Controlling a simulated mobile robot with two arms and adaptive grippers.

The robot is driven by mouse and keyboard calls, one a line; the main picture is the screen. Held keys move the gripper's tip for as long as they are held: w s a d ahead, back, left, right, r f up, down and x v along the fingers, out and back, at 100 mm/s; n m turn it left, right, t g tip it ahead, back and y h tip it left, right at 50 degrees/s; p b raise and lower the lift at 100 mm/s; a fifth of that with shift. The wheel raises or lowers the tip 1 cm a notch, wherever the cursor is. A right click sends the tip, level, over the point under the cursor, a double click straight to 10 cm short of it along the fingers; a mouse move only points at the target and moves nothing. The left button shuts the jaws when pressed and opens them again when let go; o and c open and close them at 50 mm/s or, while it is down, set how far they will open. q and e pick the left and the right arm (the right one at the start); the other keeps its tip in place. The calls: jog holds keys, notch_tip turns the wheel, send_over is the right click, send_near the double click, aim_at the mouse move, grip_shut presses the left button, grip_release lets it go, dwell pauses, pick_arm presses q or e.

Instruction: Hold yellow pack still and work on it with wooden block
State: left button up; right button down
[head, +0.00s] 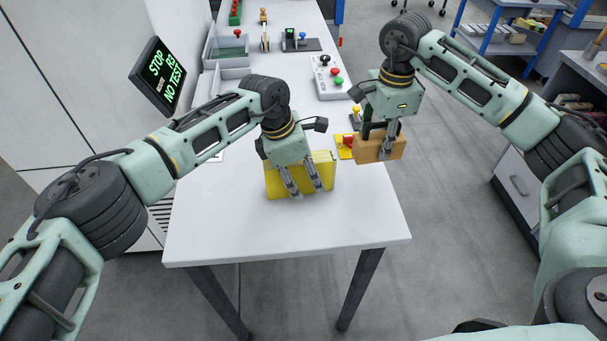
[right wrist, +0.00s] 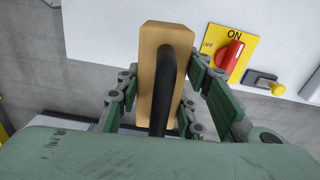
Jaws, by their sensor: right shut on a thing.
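The yellow pack (head: 328,175) stands on the white table near its front edge. My left gripper (head: 306,191) is at the pack, with its two fingers spread apart and pointing down in front of the pack's near face. Nothing shows between these fingers except that face; whether they touch it is hard to tell. My right gripper (head: 383,150) is shut on the wooden block (head: 367,151), held to the right of the pack at the table's right edge. In the right wrist view the block (right wrist: 154,70) sits between the fingers, with a black handle (right wrist: 166,85) along it.
A yellow switch plate with a red knob (right wrist: 230,54) is close beside the block. A button box (head: 329,78), bins and small parts stand farther back on the table (head: 350,225). A screen (head: 159,78) is at left. The front right of the tabletop is clear.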

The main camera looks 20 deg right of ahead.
pick_arm(q)
jog(key=v, duration=1.2)
jog(key=shift+s+f, duration=0.1)
dwell(0.4)
